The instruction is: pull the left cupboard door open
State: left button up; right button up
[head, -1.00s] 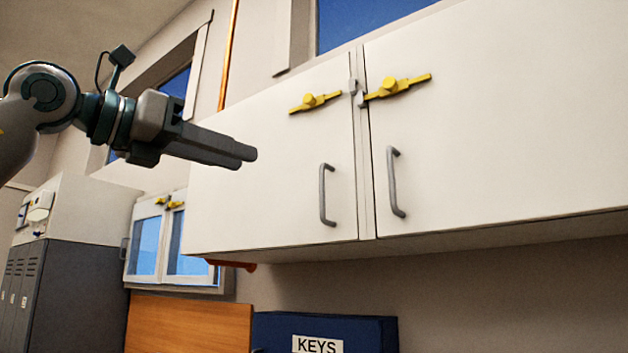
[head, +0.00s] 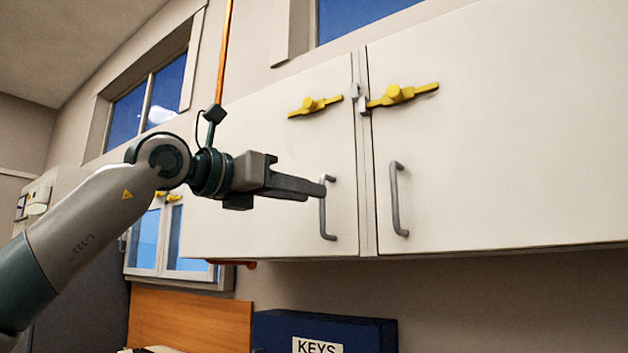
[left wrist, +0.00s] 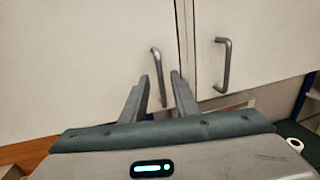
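The left cupboard door (head: 270,160) is white and shut, with a grey bar handle (head: 323,215) near its right edge. A yellow latch (head: 315,105) sits high on this door, its right end just short of a small grey catch (head: 355,91) on the middle post. My left gripper (head: 318,190) is at the upper part of the handle and hides some of it. In the left wrist view the fingers (left wrist: 160,82) are apart, and the left door's handle (left wrist: 156,66) shows between them; contact cannot be told. My right gripper is out of view.
The right cupboard door (head: 500,140) is shut, with its own handle (head: 397,200) and yellow latch (head: 403,95). Below are a blue box marked KEYS (head: 345,328) and a wooden panel (head: 190,320). A glazed cabinet (head: 145,245) stands farther back left.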

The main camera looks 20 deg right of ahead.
pick_arm(q)
jog(key=p+x, duration=0.1)
jog(key=x, duration=0.2)
jog(key=shift+c, duration=0.7)
grip_shut()
dwell(0.9)
